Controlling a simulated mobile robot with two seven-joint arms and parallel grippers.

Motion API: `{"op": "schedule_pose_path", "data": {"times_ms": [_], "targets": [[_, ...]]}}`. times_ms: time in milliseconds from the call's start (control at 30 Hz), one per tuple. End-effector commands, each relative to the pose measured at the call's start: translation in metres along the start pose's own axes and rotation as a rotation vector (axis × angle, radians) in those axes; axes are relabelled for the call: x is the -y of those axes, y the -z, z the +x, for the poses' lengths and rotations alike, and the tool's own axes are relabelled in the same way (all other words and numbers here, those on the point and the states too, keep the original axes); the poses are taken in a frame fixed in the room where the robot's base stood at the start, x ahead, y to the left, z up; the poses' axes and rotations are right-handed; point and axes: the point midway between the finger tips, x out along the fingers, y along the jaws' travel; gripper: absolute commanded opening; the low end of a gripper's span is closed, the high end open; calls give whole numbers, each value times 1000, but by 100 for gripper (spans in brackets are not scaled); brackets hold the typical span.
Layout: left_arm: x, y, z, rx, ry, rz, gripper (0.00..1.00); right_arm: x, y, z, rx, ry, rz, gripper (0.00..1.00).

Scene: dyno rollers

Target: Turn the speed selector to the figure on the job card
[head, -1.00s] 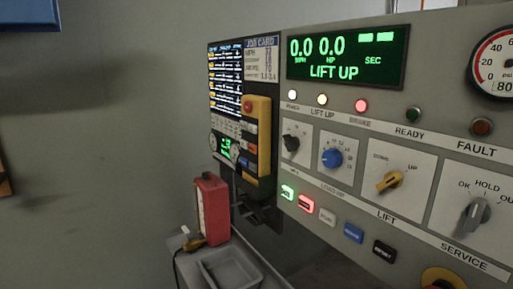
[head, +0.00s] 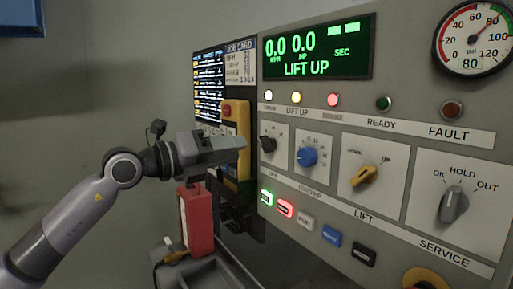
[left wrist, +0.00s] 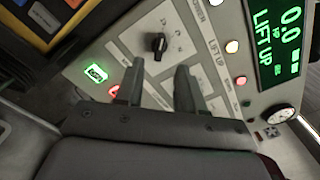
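The black selector knob (head: 267,143), with a small label that seems to read MPH below it, is on the left of the grey panel (head: 390,112). It also shows in the left wrist view (left wrist: 157,45), beyond my fingertips. The job card (head: 241,62) hangs left of the panel; its figures are too small to read surely. My left gripper (head: 238,144) is just left of the black knob in the head view. In the left wrist view its two fingers (left wrist: 158,80) are apart with nothing between them. My right gripper is out of view.
A blue knob (head: 307,157), a yellow lift knob (head: 362,177) and a grey service knob (head: 454,204) sit to the right. Lit green (head: 266,197) and red (head: 285,208) buttons are below. The display (head: 317,47) reads LIFT UP. A red box (head: 196,222) stands below my gripper.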

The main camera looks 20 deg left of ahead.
Motion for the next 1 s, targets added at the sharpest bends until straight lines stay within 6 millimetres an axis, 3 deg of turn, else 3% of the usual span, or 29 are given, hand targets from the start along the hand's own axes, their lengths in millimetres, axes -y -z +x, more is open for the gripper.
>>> {"op": "schedule_pose_path", "data": {"times_ms": [167, 400, 600, 967, 1000], "targets": [[2, -8, 8, 10, -19, 25, 38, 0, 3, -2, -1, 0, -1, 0], [2, -9, 45, 10, -17, 23, 38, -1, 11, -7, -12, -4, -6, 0], [1, -9, 64, 11, -17, 24, 38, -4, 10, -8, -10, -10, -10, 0], [0, -8, 69, 11, -17, 25, 38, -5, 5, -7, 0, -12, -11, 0], [0, -8, 69, 11, -17, 25, 25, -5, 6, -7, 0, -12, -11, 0]]}}
